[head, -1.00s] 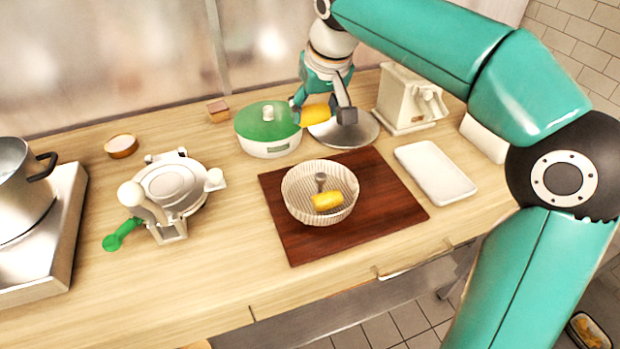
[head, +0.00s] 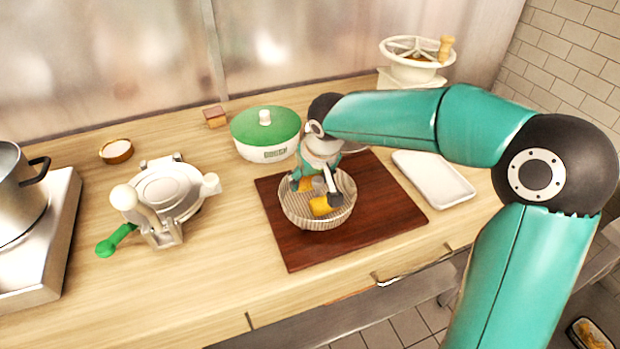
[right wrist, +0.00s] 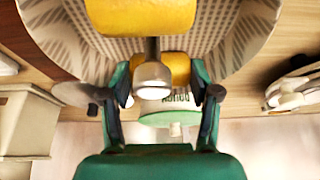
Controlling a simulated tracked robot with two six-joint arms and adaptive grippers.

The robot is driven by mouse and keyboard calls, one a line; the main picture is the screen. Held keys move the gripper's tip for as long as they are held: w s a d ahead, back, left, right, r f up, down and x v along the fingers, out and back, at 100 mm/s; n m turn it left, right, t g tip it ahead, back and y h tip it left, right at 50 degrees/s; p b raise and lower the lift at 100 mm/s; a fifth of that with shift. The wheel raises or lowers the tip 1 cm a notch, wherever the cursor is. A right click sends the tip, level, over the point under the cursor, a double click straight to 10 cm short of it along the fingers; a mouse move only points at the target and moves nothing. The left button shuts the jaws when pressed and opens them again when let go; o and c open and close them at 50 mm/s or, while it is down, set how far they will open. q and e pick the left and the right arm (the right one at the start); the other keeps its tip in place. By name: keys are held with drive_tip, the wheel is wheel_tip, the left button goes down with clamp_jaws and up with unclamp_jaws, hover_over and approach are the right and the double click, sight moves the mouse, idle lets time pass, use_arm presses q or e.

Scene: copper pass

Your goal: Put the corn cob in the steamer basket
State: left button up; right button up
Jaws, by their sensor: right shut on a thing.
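The steamer basket (head: 297,214) is a pale, ribbed round bowl on the dark wooden board. One yellow corn piece (head: 322,206) lies inside it, and a grey post (head: 319,184) stands at its middle. My right gripper (head: 316,188) reaches down into the basket and is shut on a second yellow corn cob (head: 304,184), behind the post. In the right wrist view the held cob (right wrist: 177,68) shows between the fingers, partly hidden by the post. I cannot tell whether it touches the basket floor. My left gripper is out of view.
The dark board (head: 380,226) is bare around the basket. A green-lidded pot (head: 265,135) stands behind it and a white tray (head: 433,179) lies to its right. A press with a green handle (head: 165,195) stands left, near a steel pot (head: 18,190) on a stove.

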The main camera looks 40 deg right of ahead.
drive_tip(key=shift+f, duration=0.2)
drive_tip(key=o, duration=1.2)
drive_tip(key=shift+r, duration=0.1)
drive_tip(key=shift+c, duration=0.2)
drive_tip(key=v, duration=1.2)
drive_tip(key=shift+s+a, duration=0.1)
